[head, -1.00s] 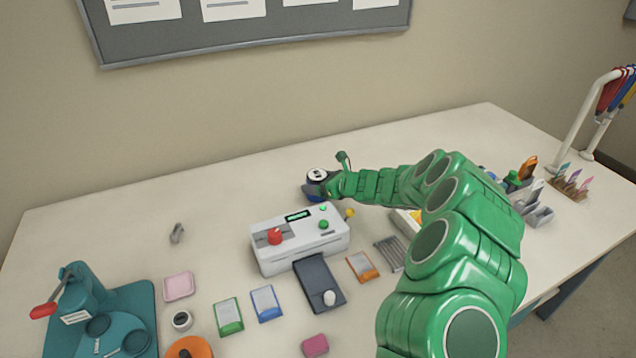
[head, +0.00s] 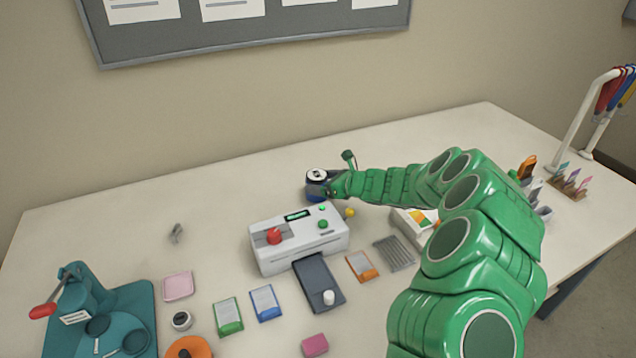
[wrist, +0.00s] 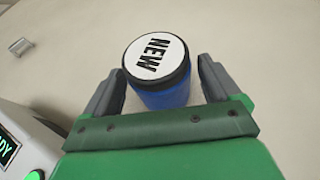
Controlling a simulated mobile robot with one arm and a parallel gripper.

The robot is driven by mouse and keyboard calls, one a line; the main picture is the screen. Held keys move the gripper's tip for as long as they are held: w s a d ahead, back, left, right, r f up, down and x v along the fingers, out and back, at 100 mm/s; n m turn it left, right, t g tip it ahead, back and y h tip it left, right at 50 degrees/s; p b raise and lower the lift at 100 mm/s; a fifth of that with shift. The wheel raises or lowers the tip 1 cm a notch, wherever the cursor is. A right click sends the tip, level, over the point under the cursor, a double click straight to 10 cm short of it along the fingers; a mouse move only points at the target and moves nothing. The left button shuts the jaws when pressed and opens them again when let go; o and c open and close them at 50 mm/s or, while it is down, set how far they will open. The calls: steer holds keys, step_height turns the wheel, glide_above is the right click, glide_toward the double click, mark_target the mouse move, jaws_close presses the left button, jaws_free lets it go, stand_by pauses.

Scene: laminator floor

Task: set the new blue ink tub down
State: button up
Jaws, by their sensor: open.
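The new blue ink tub (wrist: 158,88) has a black-rimmed white lid marked NEW. It stands upright on the table behind the laminator, and in the head view the tub (head: 317,184) shows at the end of my arm. My gripper (wrist: 160,85) is open, with one dark finger on each side of the tub. In the wrist view a gap shows at the left finger; the right finger is close to the tub, and I cannot tell if it touches. The tub's lower part is partly hidden by the gripper body.
The white laminator (head: 300,242) with a red knob is just in front of the tub, and its edge shows at lower left in the wrist view. A yellow knob (head: 350,212) is close to my gripper.

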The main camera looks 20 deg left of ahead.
steer(key=v, duration=0.9)
steer(key=shift+s+d+r, duration=0.15)
steer(key=shift+d+r, duration=0.05)
steer(key=shift+d, duration=0.1)
